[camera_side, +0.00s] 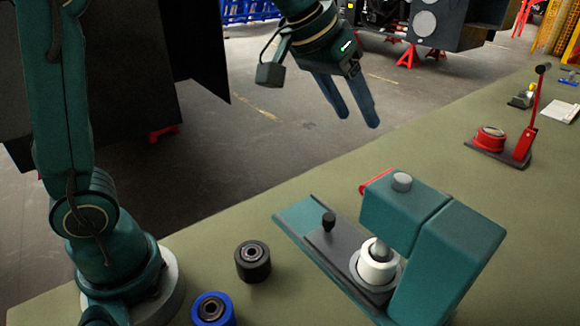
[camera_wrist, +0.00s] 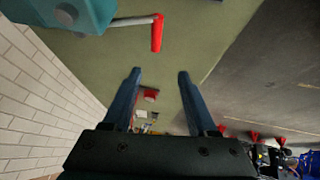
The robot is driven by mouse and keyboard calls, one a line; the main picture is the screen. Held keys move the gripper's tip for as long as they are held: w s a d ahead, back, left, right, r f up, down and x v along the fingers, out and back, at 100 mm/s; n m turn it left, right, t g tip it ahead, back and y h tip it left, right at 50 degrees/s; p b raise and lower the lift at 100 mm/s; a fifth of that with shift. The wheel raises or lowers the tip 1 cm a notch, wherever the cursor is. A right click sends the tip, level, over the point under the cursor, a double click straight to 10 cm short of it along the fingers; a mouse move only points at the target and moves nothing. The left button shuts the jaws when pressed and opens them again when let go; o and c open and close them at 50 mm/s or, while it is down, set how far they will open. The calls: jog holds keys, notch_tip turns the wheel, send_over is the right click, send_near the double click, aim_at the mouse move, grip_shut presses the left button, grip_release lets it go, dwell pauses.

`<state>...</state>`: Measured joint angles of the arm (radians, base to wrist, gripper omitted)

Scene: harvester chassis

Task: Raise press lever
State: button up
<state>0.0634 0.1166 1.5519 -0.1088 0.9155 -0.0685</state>
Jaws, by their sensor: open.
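The teal press (camera_side: 445,245) stands on the table in the side view, with a white ring-shaped part (camera_side: 377,268) under its ram. Its lever has a red handle (camera_side: 375,181), mostly hidden behind the press head. In the wrist view the red handle (camera_wrist: 157,35) sits on a pale rod (camera_wrist: 130,21) that comes from the teal press body (camera_wrist: 68,12). My gripper (camera_side: 358,120) is open and empty, above and behind the press. In the wrist view my open fingers (camera_wrist: 159,74) point past the handle, which lies apart from them toward the picture's top.
A black roller (camera_side: 252,262) and a blue roller (camera_side: 213,308) stand on the table (camera_side: 190,222) left of the press. A red device with an upright lever (camera_side: 528,125) stands farther right. A white brick wall (camera_wrist: 35,100) runs along the left in the wrist view.

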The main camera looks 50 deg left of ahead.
jog(key=shift+g, duration=0.8)
jog(key=x, duration=0.8)
jog(key=w+d+x, duration=0.1)
jog(key=x, duration=0.4)
jog(key=shift+d+r, duration=0.1)
jog(key=shift+r, duration=0.1)
jog(key=shift+w+f, duration=0.25)
jog(key=shift+f, duration=0.25)
grip_shut()
jog(key=shift+d, duration=0.1)
